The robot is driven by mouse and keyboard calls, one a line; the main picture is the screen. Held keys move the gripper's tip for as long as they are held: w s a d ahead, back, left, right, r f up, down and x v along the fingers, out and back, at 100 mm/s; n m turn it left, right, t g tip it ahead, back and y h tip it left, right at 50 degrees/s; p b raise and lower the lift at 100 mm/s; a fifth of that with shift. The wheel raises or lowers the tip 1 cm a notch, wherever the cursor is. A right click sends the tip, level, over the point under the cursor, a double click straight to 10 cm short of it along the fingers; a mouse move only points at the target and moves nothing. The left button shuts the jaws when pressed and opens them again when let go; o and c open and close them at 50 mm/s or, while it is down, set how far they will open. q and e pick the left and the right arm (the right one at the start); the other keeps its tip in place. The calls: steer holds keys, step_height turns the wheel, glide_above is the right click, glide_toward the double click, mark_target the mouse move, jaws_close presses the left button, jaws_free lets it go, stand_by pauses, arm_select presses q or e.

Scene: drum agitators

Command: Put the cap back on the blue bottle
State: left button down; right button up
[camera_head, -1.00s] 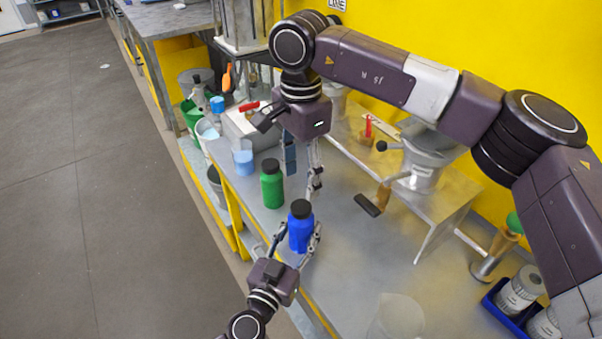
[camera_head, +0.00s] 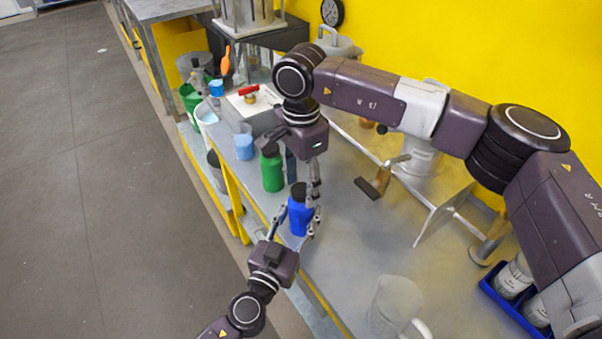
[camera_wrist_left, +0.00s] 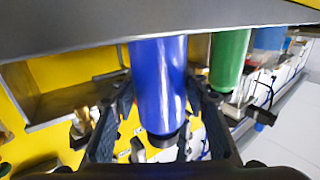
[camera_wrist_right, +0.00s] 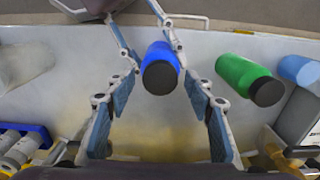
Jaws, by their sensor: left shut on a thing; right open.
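The blue bottle (camera_head: 299,219) stands upright at the workbench's front edge. A black cap (camera_head: 298,191) sits on its top; it also shows in the right wrist view (camera_wrist_right: 159,78). How tightly it sits I cannot tell. My left gripper (camera_head: 296,223) is shut around the bottle's body from the front, with a finger on each side in the left wrist view (camera_wrist_left: 160,92). My right gripper (camera_head: 303,178) is open and points down just above the bottle. In the right wrist view the cap lies between and beyond its spread fingers (camera_wrist_right: 160,104).
A green bottle (camera_head: 272,173) with a dark cap stands close behind the blue one, near the right gripper. A light-blue cup (camera_head: 244,147) is farther back. A clear jug (camera_head: 395,304) and a blue tray (camera_head: 509,306) with tins are at the right. The bench (camera_head: 345,255) between is clear.

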steer(key=shift+f, duration=0.15)
steer(key=shift+c, duration=0.6)
steer(key=c, duration=1.1)
steer(key=m, duration=0.4)
steer(key=shift+m, duration=0.4)
steer(key=m, duration=0.3)
steer(key=shift+m, duration=0.4)
steer(key=m, duration=0.5)
steer(key=shift+m, duration=0.3)
steer(key=m, duration=0.3)
steer(key=shift+m, duration=0.4)
steer(key=o, duration=1.4)
steer(key=shift+c, duration=0.2)
